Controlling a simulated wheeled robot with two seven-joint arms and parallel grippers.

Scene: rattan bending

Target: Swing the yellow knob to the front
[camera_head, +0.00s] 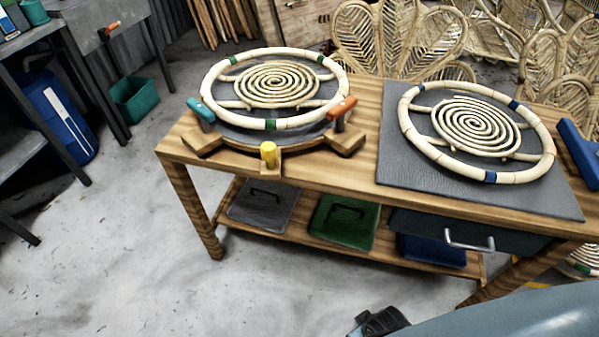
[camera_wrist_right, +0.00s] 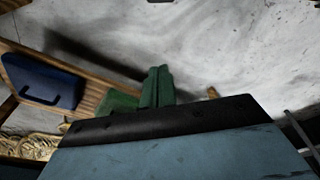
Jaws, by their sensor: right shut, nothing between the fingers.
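The yellow knob (camera_head: 268,154) stands upright on a short wooden block at the near side of the round wooden fixture (camera_head: 221,142), on the left part of the workbench. A teal knob (camera_head: 201,110) is at the fixture's left and an orange knob (camera_head: 341,108) at its right. A rattan ring with a spiral centre (camera_head: 275,86) lies on the fixture. My right gripper shows in the right wrist view with its green fingers (camera_wrist_right: 157,87) together and empty, away from the knob. My left gripper is out of view.
A second rattan ring (camera_head: 477,131) lies on a grey mat (camera_head: 400,176) at the bench's right. Grey, green (camera_head: 344,222) and blue panels lie on the lower shelf, beside a drawer with a metal handle (camera_head: 469,241). The floor (camera_head: 130,240) in front is clear.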

